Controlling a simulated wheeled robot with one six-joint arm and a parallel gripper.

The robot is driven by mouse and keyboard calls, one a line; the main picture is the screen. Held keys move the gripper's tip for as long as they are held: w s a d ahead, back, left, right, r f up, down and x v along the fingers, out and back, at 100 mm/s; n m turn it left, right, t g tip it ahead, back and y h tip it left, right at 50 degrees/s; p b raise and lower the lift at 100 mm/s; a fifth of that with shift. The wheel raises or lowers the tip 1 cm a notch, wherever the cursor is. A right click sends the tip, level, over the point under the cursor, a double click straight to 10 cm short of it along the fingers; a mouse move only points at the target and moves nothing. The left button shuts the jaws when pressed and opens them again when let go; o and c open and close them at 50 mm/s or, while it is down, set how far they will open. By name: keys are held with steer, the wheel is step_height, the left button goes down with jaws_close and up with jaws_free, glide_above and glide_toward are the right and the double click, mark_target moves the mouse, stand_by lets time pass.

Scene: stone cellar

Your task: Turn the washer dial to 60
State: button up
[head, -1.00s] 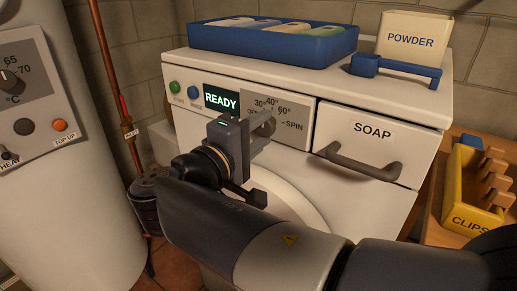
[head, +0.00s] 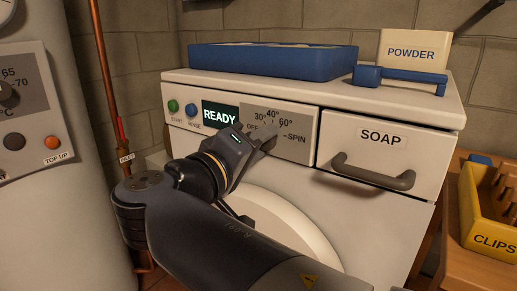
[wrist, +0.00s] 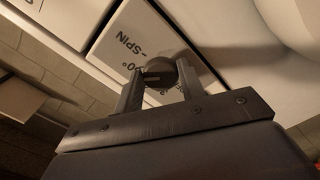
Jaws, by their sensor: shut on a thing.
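The washer dial (wrist: 162,72) is a dark round knob on a grey panel (head: 300,150) marked OFF, 30°, 40°, 60° and SPIN. My gripper (head: 263,143) is shut on it, tilted in front of the panel, and hides most of the knob and part of the OFF label in the head view. In the wrist view my gripper (wrist: 157,85) has one finger on each side of the knob. A pale line on the knob points roughly to the partly hidden label next to SPIN; its exact setting is hard to tell. The washer display (head: 220,115) reads READY.
A green button (head: 173,106) and a blue button (head: 191,110) sit left of the display. The soap drawer (head: 380,137) with its grey handle is to the right. A blue tray (head: 270,66) and a powder box (head: 415,55) stand on top. A yellow clips box (head: 488,238) is at far right.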

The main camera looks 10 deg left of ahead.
steer(key=o, duration=1)
steer(key=p+v, duration=0.2)
steer(key=v, duration=0.8)
steer(key=shift+s+a+f, duration=0.1)
steer(key=shift+s+a, duration=0.1)
steer(key=shift+s, duration=0.15)
steer(key=shift+w, duration=0.15)
